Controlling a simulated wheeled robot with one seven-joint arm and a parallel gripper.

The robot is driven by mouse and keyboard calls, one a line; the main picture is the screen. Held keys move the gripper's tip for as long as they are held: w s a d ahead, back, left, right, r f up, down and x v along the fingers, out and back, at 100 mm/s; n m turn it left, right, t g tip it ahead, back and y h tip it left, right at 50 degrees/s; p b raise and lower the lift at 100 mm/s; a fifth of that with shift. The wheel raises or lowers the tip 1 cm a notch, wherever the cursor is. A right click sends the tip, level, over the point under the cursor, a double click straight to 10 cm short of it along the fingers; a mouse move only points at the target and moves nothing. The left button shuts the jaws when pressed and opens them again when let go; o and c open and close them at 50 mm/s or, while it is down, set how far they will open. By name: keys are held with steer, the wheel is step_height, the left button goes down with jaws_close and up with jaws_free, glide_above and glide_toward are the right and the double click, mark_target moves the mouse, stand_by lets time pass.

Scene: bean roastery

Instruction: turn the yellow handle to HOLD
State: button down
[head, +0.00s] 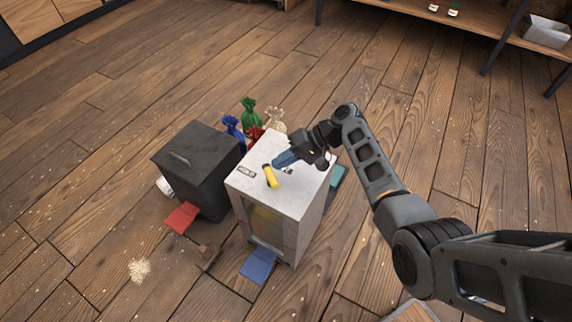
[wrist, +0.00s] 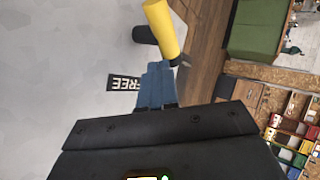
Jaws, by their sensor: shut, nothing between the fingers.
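The yellow handle (head: 270,176) sits on the pale top of a box-shaped unit (head: 300,180). A dark label reading HOLD (head: 246,171) lies to the handle's left. In the wrist view the yellow handle (wrist: 161,28) stands on a dark round base (wrist: 145,34), and a label reading FREE (wrist: 124,83) lies nearer to me. My gripper (head: 277,163) is shut and empty, its blue fingers beside the handle on the FREE side. The fingertips (wrist: 160,66) come very close to the handle in the wrist view; I cannot tell whether they touch. My fingers partly hide the FREE label in the head view.
A dark lidded bin (head: 198,165) stands left of the unit. Green (head: 249,110), blue (head: 232,127), red and beige sacks stand behind. Red (head: 182,217) and blue (head: 258,264) flat pieces lie in front near spilled grains (head: 139,271). Open floor lies to the left.

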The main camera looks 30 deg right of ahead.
steer(key=shift+w+n+g, duration=0.4)
steer(key=shift+n+g, duration=0.1)
steer(key=shift+a, duration=0.2)
steer(key=shift+w+a, duration=0.6)
steer(key=shift+w, duration=0.15)
steer(key=shift+w+a, duration=0.1)
steer(key=shift+a, duration=0.1)
